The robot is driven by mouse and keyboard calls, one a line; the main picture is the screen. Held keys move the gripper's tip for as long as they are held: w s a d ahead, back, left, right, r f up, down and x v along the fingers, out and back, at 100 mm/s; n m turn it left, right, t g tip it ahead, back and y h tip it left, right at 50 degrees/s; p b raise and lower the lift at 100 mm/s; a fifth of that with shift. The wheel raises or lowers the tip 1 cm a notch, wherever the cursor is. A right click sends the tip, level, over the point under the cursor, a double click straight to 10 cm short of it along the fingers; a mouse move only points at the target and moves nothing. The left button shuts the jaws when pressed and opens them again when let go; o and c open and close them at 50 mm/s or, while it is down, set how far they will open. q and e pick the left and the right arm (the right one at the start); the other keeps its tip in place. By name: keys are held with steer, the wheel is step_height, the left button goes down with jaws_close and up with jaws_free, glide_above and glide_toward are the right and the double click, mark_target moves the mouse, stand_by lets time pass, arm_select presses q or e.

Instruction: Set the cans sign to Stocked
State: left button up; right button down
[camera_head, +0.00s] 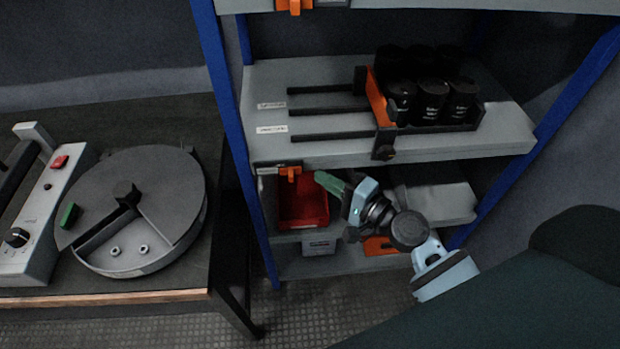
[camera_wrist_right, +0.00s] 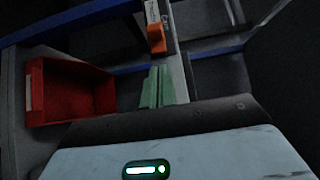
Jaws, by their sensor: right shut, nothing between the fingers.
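Several black cans (camera_head: 432,98) stand upright in a rack on the middle shelf, behind an orange bar (camera_head: 376,97). A small orange tab (camera_head: 290,172) sits on a dark strip on that shelf's front edge, near the left post. It looks like the sign's slider; its wording is too small to read. The orange tab (camera_wrist_right: 156,38) also shows in the right wrist view, beyond my fingertips. My right gripper (camera_head: 326,183) has green fingers, shut and empty, just right of and slightly below the tab, apart from it. In the wrist view its fingers (camera_wrist_right: 157,88) are together. My left gripper is out of view.
A red bin (camera_head: 303,203) stands on the lower shelf below the tab; it also shows in the wrist view (camera_wrist_right: 72,92). A blue post (camera_head: 228,110) bounds the rack's left side. A table with a round grey device (camera_head: 160,190) stands at left.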

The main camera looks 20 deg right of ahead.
mark_target(294, 173)
steer(key=shift+w+a+p, duration=0.2)
steer(key=shift+a+p, duration=0.05)
steer(key=shift+a, duration=0.7)
steer(key=shift+w+a+p, duration=0.2)
steer(key=shift+a, duration=0.7)
steer(key=a, duration=0.1)
steer(key=w+a, duration=0.1)
steer(key=a, duration=0.3)
steer(key=shift+w+a, duration=0.1)
steer(key=shift+w, duration=0.15)
steer(key=shift+s+a, duration=0.1)
